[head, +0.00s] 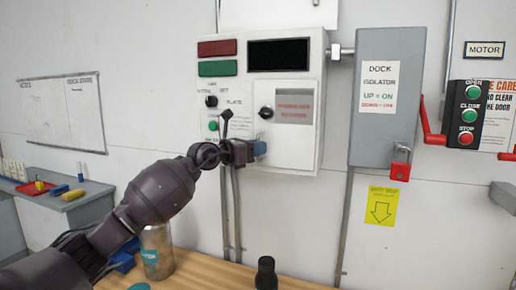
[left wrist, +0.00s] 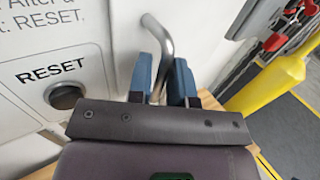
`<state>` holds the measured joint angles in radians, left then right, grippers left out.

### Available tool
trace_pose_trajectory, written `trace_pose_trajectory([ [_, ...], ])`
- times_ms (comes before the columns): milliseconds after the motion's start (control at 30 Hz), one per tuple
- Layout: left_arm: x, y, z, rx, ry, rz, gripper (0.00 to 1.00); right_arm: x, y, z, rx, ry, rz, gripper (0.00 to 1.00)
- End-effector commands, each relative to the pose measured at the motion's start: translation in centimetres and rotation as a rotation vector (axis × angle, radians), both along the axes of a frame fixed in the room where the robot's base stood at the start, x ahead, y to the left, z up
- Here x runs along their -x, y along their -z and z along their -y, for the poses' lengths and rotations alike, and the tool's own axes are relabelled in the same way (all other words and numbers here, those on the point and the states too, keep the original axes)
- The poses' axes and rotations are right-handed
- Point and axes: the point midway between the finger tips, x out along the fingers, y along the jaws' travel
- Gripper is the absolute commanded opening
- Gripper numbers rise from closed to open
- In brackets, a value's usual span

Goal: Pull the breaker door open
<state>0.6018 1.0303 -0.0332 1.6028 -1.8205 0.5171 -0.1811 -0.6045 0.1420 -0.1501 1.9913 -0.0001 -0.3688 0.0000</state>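The breaker door is the white panel (head: 303,142) with a black knob and a small reddish label, on the right part of the wall box. It looks closed in the head view. My left gripper (head: 250,150) is at the door's lower left. In the left wrist view, a bent metal handle (left wrist: 163,38) passes between the blue fingers of my left gripper (left wrist: 163,80). The fingers stand apart, with some gap beside the rod; firm contact is not visible. My right gripper is not in view.
A grey dock isolator box (head: 386,130) with a red padlock (head: 400,170) hangs right of the breaker box. A RESET button (left wrist: 66,95) is close to the left finger. Below, a wooden bench (head: 205,275) holds a metal can (head: 157,250) and a dark object (head: 265,273).

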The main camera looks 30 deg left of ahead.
Motion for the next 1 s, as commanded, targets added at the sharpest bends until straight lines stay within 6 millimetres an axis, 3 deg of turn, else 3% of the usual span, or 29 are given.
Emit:
trace_pose_trajectory([
  [367,-0.41,0.02,0.21,0.0,0.001,0.0,0.2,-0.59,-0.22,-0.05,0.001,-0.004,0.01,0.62],
  [500,-0.41,0.01,0.2,0.0,0.001,0.0,0.0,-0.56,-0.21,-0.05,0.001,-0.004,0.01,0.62],
  [1000,-0.46,-0.16,0.17,0.001,-0.005,0.001,0.0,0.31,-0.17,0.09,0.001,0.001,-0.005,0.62],
])
